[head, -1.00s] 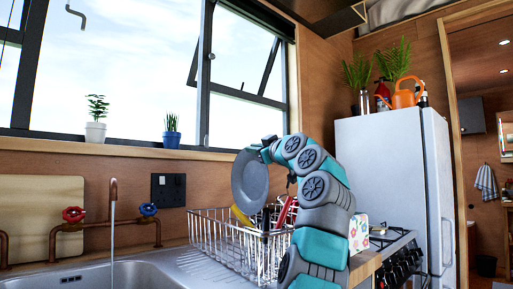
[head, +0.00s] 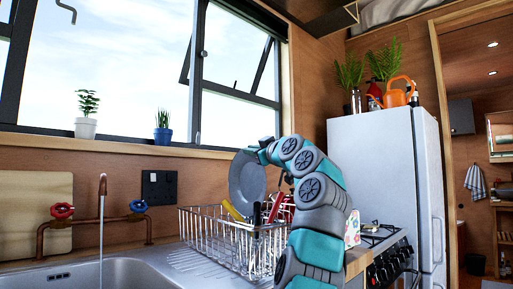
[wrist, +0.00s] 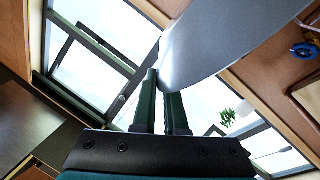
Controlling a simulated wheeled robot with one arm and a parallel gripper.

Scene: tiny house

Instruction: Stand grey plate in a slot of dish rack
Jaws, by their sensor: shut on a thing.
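The grey plate (head: 247,182) is held upright, face toward the left, above the dish rack in the head view. It also fills the upper middle of the wrist view (wrist: 215,40). My gripper (wrist: 163,85) is shut on the plate's edge; in the head view my arm hides most of the fingers. The wire dish rack (head: 205,228) stands on the draining board below the plate. The plate's lower edge is near the rack's top, and I cannot tell if it touches. My arm hides the rack's right part.
Utensils with yellow and red handles (head: 276,207) stand in the rack close to the plate. The sink (head: 125,272) with a running tap (head: 102,190) is at the left. A stove (head: 385,250) and white fridge (head: 385,165) stand at the right. The window wall is behind.

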